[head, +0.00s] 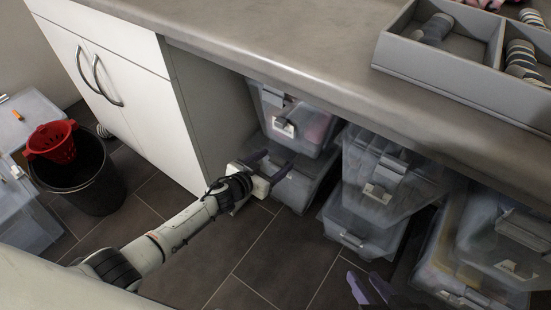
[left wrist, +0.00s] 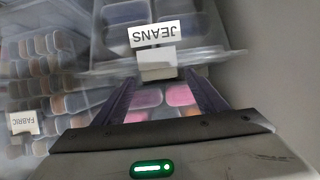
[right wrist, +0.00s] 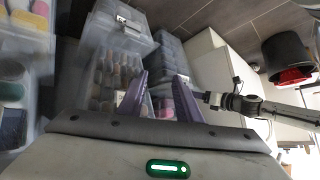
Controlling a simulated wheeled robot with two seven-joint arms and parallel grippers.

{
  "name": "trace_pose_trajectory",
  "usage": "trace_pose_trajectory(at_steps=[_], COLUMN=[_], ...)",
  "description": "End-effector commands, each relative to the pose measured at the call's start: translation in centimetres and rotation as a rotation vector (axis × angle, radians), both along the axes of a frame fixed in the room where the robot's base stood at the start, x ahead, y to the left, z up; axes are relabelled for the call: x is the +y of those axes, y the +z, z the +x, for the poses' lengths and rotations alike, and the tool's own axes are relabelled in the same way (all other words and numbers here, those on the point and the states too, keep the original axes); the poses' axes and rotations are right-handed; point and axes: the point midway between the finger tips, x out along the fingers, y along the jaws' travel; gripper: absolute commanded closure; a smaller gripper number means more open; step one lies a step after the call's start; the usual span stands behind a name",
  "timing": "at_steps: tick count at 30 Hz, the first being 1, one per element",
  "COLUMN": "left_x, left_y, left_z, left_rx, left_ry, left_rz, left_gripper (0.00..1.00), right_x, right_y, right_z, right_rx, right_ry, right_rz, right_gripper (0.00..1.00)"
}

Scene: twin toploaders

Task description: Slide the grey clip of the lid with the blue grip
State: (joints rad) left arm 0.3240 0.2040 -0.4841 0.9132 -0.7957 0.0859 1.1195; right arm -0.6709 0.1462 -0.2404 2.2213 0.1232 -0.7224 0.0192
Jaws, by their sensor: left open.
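Two stacked clear boxes stand under the counter at the left in the head view, the upper box (head: 305,128) on the lower box (head: 292,190). The upper one has a grey latch piece (head: 275,97) and a white label (head: 283,128). My left gripper (head: 270,165) is open in front of this stack. In the left wrist view a JEANS label (left wrist: 155,34) and a pale grey block (left wrist: 157,63) below it show beyond the open fingers, apart from them. I cannot make out a blue grip. My right gripper (right wrist: 162,85) is open and empty; its fingertips show low in the head view (head: 370,288).
More stacked boxes (head: 385,180) stand to the right. A white cabinet (head: 125,90) borders the left stack. The counter (head: 250,35) overhangs the boxes and carries a grey divided tray (head: 430,65). A black bin (head: 85,180) with a red basket (head: 52,142) stands left. The middle floor is clear.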

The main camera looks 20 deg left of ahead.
Motion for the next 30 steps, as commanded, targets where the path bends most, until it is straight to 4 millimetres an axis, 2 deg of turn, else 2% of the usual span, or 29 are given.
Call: trace_pose_trajectory(at_steps=[1, 6, 12, 18, 30], left_x=[0.4, 1.4, 2.4, 2.8, 2.8], left_y=[0.9, 2.3, 3.2, 3.6, 3.5], left_z=[-0.9, -4.0, -6.7, -7.7, -7.8], left_rx=[0.002, 0.003, 0.002, 0.0, 0.0], left_ry=[0.0, 0.0, 0.0, 0.0, 0.0], left_rz=[0.0, 0.002, 0.0, 0.001, 0.001], left_gripper=[0.34, 0.34, 0.34, 0.34, 0.34], right_x=[-0.3, -1.4, -1.7, -1.8, -1.8], right_y=[0.6, 2.2, 2.7, 2.6, 2.5], right_z=[-0.7, -1.3, -1.3, -1.3, -1.3], right_rx=[0.0, -0.052, -0.055, -0.051, -0.049], right_ry=[-0.015, -0.061, -0.058, -0.053, -0.053], right_rz=[0.001, 0.004, -0.011, -0.019, -0.019], right_gripper=[0.69, 0.69, 0.69, 0.69, 0.69])
